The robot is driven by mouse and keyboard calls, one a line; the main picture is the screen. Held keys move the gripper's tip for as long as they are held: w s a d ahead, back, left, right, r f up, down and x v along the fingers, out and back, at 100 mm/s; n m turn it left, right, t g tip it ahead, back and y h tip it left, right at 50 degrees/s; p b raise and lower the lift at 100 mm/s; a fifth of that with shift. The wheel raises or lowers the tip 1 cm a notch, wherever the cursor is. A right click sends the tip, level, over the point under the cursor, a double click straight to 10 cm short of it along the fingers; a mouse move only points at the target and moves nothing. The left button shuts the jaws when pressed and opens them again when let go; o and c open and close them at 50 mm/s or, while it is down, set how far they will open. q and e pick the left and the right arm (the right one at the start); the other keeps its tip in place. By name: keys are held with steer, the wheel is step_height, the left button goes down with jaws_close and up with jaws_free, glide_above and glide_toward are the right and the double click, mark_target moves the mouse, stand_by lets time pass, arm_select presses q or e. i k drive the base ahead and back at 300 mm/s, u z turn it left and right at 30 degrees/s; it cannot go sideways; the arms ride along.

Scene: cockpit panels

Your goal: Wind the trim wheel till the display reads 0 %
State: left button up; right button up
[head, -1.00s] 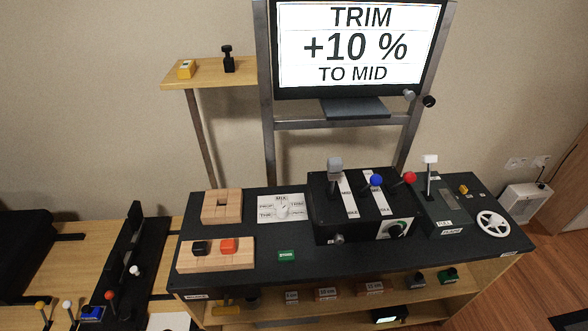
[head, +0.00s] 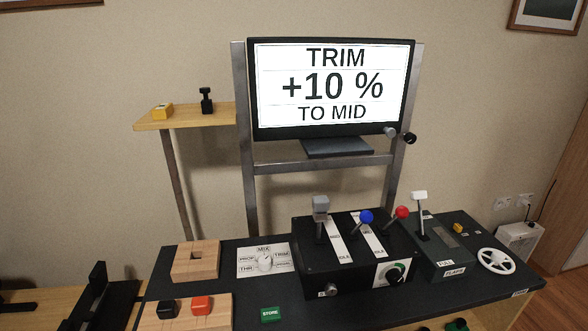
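The display (head: 331,87) stands on a metal frame behind the panel and reads TRIM, +10 %, TO MID. A white spoked wheel (head: 494,261) lies at the right end of the black panel table. Neither of my grippers shows in the head view.
The lever box (head: 318,270) carries grey, blue and red-knobbed levers. A flaps lever (head: 421,213) stands left of the white wheel. Wooden blocks (head: 195,261), a MIX selector (head: 264,262) and a green STORE block (head: 271,314) occupy the left part. A wooden shelf (head: 205,115) is at the back left.

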mark_target(497, 256)
steer(key=z, duration=1.3)
